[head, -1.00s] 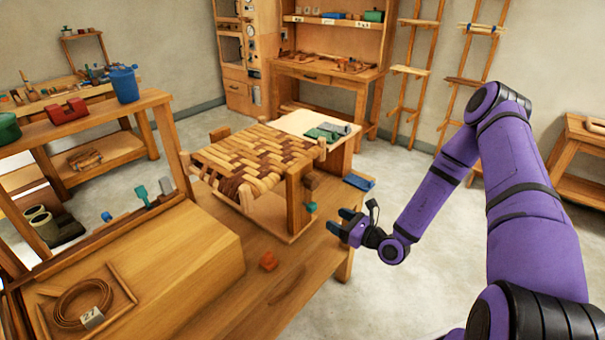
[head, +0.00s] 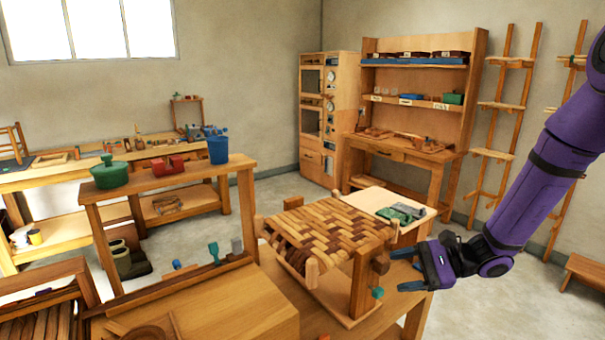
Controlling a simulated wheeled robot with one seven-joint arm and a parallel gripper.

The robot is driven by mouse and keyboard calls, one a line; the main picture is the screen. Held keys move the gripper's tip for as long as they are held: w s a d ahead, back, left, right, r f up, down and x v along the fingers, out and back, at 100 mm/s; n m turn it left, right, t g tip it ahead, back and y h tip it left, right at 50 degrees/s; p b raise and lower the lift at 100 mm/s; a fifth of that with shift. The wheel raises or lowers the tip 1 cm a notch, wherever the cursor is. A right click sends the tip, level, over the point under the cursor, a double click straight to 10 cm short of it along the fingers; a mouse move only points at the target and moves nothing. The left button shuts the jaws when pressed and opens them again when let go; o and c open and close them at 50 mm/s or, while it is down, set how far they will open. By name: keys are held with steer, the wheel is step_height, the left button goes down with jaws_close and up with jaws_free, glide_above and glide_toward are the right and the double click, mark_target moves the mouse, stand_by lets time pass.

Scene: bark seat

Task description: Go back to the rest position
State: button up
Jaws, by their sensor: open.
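My gripper (head: 412,268) is at the right of the head view, at the end of my purple arm. Its dark blue fingers are apart and point left, with nothing between them. It is in front of the right side of the woven bark seat (head: 328,228), close to a teal piece (head: 378,292) at the seat frame's lower corner. I cannot tell whether it touches the frame. The seat has a light and dark brown woven top on a wooden frame and stands upright on the workbench (head: 245,300).
On the left, a shelf holds a green pot (head: 111,172), a red item (head: 168,166) and a blue bucket (head: 217,148). Open floor (head: 490,300) lies to the right.

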steer(key=s+d+r+n+t+h, duration=0.1)
steer(key=s+d+r+n+h, duration=0.2)
steer(key=s+r, duration=0.4)
steer(key=s+d+r+n+t+h, duration=0.1)
steer(key=s+d+r+n+h, duration=0.1)
steer(key=s+r+n+h, duration=0.3)
steer(key=s+d+r+n+t+h, duration=0.1)
steer(key=s+d+r+n+h, duration=0.2)
steer(key=s+r+h, duration=0.4)
steer(key=shift+s+d+r+n+t, duration=0.4)
steer(key=shift+s+r+n, duration=0.3)
steer(key=shift+s+r, duration=1.15)
steer(key=shift+s+f, duration=0.15)
steer(key=shift+f, duration=0.1)
